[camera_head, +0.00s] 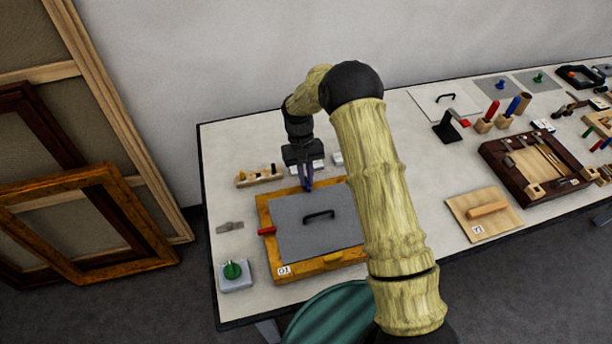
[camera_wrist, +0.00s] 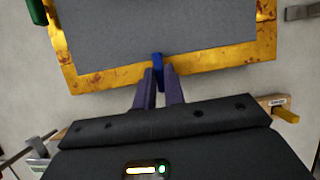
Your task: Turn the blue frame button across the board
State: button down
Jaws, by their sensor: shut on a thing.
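A gilt frame (camera_head: 266,212) lies flat on the table with a grey board (camera_head: 300,240) inside it; the board has a black handle (camera_head: 319,215). The blue button (camera_wrist: 158,68) is on the frame's far side. In the wrist view it points across the gilt border, and its tip reaches the board's edge; how far it overlaps is unclear. My gripper (camera_head: 307,186) points down at that side, its two fingers (camera_wrist: 158,92) shut on the blue button. In the head view the fingers mostly hide the button.
A red button (camera_head: 267,231) is on the frame's left side, a yellow one (camera_head: 333,258) on its near side. A green piece (camera_wrist: 36,12) shows at the frame's edge. A wooden rack (camera_head: 259,177) stands close behind; a green knob (camera_head: 233,270) sits front left. My arm hides the frame's right side.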

jog(key=shift+r, duration=0.1)
jog(key=c, duration=1.5)
grip_release()
jog(key=b+v, duration=0.2)
jog(key=v, duration=1.5)
jog(key=shift+r+b, duration=0.2)
jog(key=shift+b, duration=0.2)
jog(key=shift+d, duration=0.1)
jog(key=s+d+m+t, duration=0.1)
jog(key=s+d+t, duration=0.1)
jog(key=s+d, duration=0.3)
jog(key=s+d+m+t+y, duration=0.1)
jog(key=s+d, duration=0.5)
jog(key=s, duration=0.6)
jog(key=s+d+m+t, duration=0.1)
jog(key=s+d+t, duration=0.3)
jog(key=s+d, duration=0.2)
jog(key=shift+s+d+f, duration=0.1)
jog(key=shift+s+f, duration=0.1)
jog(key=shift+s, duration=0.45)
jog(key=shift+s+d+f, duration=0.1)
jog(key=shift+s+f, duration=0.05)
jog(key=shift+s, duration=0.55)
